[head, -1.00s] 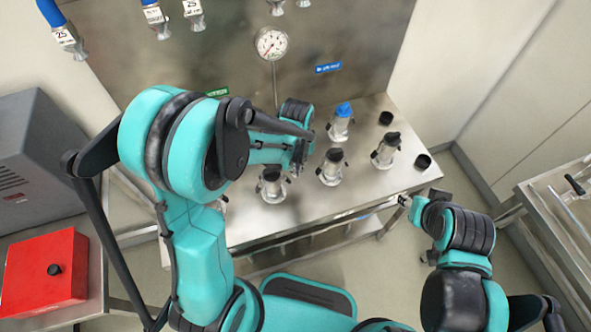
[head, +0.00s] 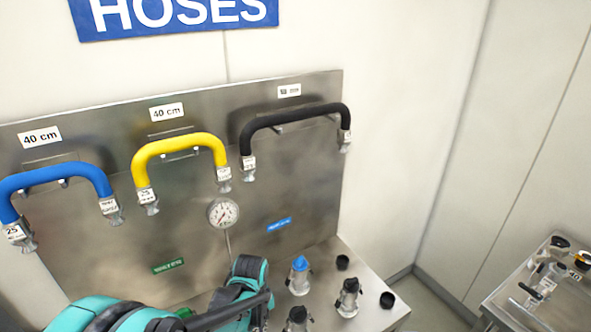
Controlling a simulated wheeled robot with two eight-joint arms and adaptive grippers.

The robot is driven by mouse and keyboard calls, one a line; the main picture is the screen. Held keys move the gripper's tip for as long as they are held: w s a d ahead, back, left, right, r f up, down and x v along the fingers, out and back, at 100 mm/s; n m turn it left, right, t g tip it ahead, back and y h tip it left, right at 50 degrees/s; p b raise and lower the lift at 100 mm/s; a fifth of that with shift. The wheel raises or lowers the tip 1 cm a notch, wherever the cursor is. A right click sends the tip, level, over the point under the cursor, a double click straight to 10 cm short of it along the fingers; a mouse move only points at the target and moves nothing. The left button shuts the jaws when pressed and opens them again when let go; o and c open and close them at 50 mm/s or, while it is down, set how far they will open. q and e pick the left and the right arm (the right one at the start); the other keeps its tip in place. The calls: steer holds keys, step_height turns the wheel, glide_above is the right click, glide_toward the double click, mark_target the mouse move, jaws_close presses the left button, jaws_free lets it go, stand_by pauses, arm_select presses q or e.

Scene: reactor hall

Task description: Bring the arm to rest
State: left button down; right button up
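My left arm (head: 130,315) comes in at the bottom left, teal and black, in front of the steel bench. Its forward end (head: 245,290) is over the left part of the bench, and its fingertips cannot be made out. My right arm and gripper are out of the picture.
A steel panel (head: 185,240) carries a blue hose (head: 60,174), a yellow hose (head: 180,143), a black hose (head: 290,118) and a gauge (head: 223,213). Couplings, one blue-topped (head: 299,276), stand on the bench (head: 365,280). A side table (head: 500,300) holds small parts at right.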

arm_select(q)
steer(key=s+a+r+n+t+b, duration=0.2)
steer(key=s+r+n+t+b, duration=0.1)
steer(key=n, duration=1.1)
steer(key=s+a+r+n+t+b, duration=0.2)
steer(key=s+n, duration=0.5)
steer(key=n, duration=0.7)
step_height(320, 180, up, 3)
steer(key=shift+a+f+t+b, duration=0.1)
steer(key=shift+a+t+b, duration=0.35)
steer(key=shift+t, duration=0.55)
steer(key=shift+s+d, duration=0.1)
